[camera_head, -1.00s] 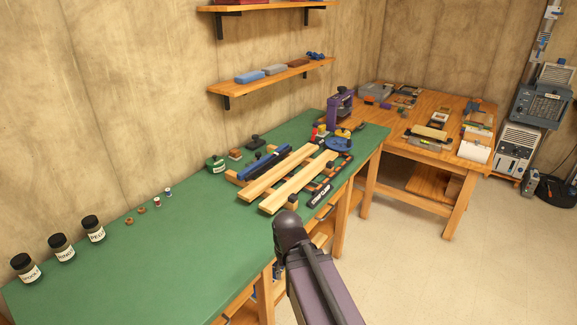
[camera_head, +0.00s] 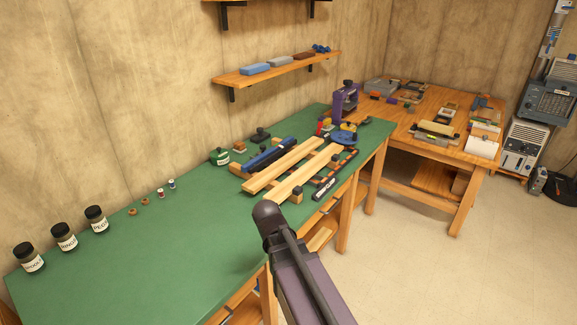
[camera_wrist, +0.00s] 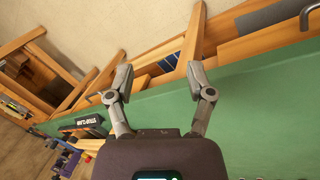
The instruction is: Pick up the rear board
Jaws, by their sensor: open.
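Two long light-wood boards lie side by side, slanting across the green bench top in the head view. The rear board (camera_head: 283,167) is the one closer to the wall, and the front board (camera_head: 304,173) lies parallel to it with a gap between. Both rest across dark and orange clamp bars. My gripper (camera_wrist: 160,74) is open and empty in the wrist view, above the bench's front edge and apart from the boards. It cannot be made out in the head view, where my dark arm fills the lower middle. I cannot identify the rear board in the wrist view.
A blue tool (camera_head: 269,155) lies just behind the rear board. A green tin (camera_head: 219,156), a purple device (camera_head: 344,101) and a black labelled clamp bar (camera_head: 324,188) surround the boards. Jars (camera_head: 65,236) stand at left. The bench's (camera_head: 180,240) left half is mostly clear. A shelf (camera_head: 275,70) hangs above.

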